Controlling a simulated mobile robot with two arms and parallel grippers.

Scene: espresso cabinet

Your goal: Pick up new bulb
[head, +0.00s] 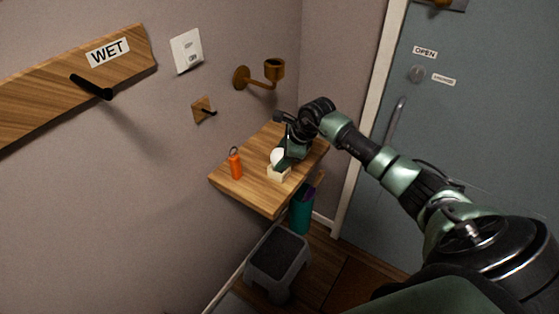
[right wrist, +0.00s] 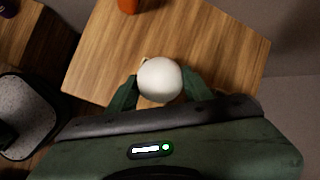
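A white round bulb (head: 277,155) stands in a small cream holder (head: 279,173) on the wooden wall shelf (head: 245,194). In the right wrist view the bulb (right wrist: 160,79) sits between the two dark green fingers of my right gripper (right wrist: 160,86). The fingertips lie close along both sides of the bulb; I cannot tell whether they press on it. In the head view my right gripper (head: 288,152) reaches down over the shelf beside the bulb and partly hides it. My left gripper is not in view.
An orange cylinder with a loop (head: 236,164) stands on the shelf left of the bulb. A brass cup on a wall bracket (head: 274,70) is above. A teal container (head: 302,210) and a grey step stool (head: 277,258) are below. A blue-grey door (head: 480,130) is at the right.

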